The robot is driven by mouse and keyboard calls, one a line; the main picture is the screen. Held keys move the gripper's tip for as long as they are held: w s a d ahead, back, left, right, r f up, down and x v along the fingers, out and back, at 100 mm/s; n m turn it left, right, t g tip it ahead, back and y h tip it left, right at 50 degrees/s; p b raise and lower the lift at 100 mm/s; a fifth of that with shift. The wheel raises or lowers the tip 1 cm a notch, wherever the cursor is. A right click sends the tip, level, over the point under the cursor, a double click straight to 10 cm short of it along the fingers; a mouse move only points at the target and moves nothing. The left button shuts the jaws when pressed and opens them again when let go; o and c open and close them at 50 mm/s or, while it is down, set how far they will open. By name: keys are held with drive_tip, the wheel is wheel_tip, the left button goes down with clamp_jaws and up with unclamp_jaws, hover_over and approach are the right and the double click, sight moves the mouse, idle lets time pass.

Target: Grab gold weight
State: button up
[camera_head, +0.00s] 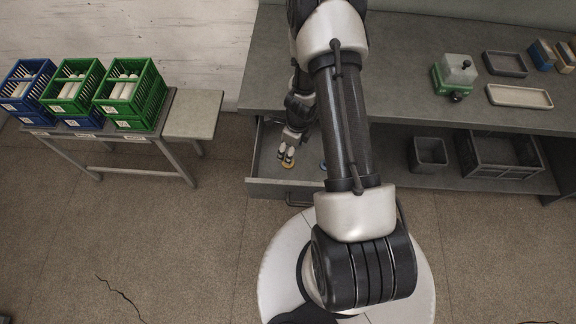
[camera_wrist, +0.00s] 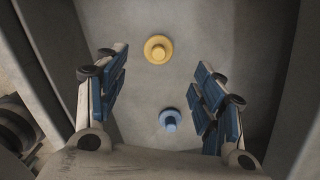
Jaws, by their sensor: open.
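The gold weight (camera_wrist: 158,49) is a small round yellow piece with a knob, lying on the floor of the open drawer (camera_head: 258,165). In the head view the gold weight (camera_head: 287,166) shows just below my gripper's fingertips. My gripper (camera_head: 286,154) reaches down into the drawer. In the wrist view my gripper (camera_wrist: 160,85) is open and empty, its blue-padded fingers apart. The gold weight appears beyond the fingertips, between their lines, and I see no contact.
A blue weight (camera_wrist: 170,120) lies in the drawer near the gold one, between the fingers in the wrist view. Drawer walls (camera_wrist: 52,60) rise on both sides. The grey workbench (camera_head: 400,95) is above. Green and blue crates (camera_head: 130,95) stand on a side table at left.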

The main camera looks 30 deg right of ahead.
drive_tip(key=f+b, duration=0.3)
drive_tip(key=f, duration=0.2)
drive_tip(key=f+b, duration=0.2)
drive_tip(key=f, duration=0.1)
drive_tip(key=shift+w+a+f+b, duration=0.25)
drive_tip(key=shift+w+a+b, duration=0.05)
drive_tip(key=shift+w+a, duration=0.1)
drive_tip(key=shift+r, duration=0.15)
drive_tip(key=shift+c, duration=0.2)
drive_tip(key=c, duration=1.1)
